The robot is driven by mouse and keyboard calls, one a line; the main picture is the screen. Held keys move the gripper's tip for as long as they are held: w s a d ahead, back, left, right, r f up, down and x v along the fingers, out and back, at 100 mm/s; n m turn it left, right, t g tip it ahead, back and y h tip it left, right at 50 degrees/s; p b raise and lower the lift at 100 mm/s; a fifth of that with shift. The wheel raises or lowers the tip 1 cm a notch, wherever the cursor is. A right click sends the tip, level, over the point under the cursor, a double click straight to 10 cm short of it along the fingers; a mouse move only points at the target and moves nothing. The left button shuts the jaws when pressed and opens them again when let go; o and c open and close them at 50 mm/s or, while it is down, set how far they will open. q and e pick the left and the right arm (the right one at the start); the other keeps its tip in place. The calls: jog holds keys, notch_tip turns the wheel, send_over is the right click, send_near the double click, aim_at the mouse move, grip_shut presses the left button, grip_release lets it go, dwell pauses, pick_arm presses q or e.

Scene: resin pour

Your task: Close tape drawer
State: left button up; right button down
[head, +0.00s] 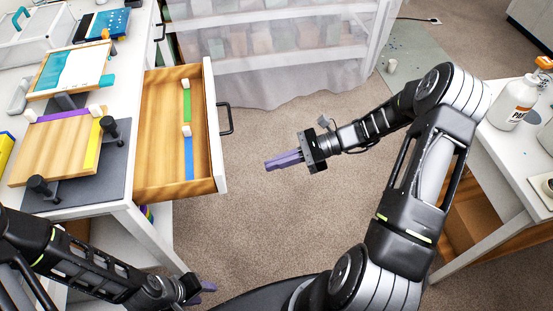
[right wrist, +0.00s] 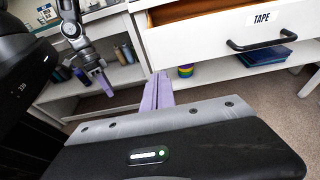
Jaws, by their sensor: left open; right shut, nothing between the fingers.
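The tape drawer (head: 158,130) is pulled well out from the white workbench in the head view. It is wooden inside, with a white front and a black bar handle (head: 226,118). Inside lie a green strip and a blue strip, each with a white end piece. The right wrist view shows its front with a TAPE label (right wrist: 262,17) and the handle (right wrist: 262,41). My right gripper (head: 268,163) has its purple fingers shut and empty, apart from the drawer, to the right of its front. My left gripper (head: 207,287) is open and empty, below the drawer in the picture.
The workbench (head: 132,40) holds a wooden board (head: 55,148) on a dark mat with black clamps. A curtained rack (head: 270,50) stands beyond the drawer. A white table (head: 500,150) with a bottle (head: 512,105) is at the right. Carpet between is clear.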

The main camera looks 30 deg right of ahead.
aim_at(148, 189)
jog(key=r+p+x, duration=0.1)
jog(key=p+x, duration=0.2)
jog(key=x, duration=0.8)
jog(key=shift+a, duration=0.2)
jog(key=w+a+b, duration=0.1)
jog(key=a+b, duration=0.1)
jog(key=a, duration=0.5)
jog(key=w+a+b, duration=0.2)
jog(key=a, duration=0.5)
jog(key=w+a+b, duration=0.2)
jog(key=a+b, duration=0.1)
jog(key=a, duration=0.4)
jog(key=shift+w+a+f, duration=0.1)
jog(key=shift+w+a, duration=0.15)
jog(key=shift+a, duration=0.1)
jog(key=shift+w+a, duration=0.15)
jog(key=shift+a, duration=0.35)
jog(key=shift+r, duration=0.25)
jog(key=shift+a+r, duration=0.1)
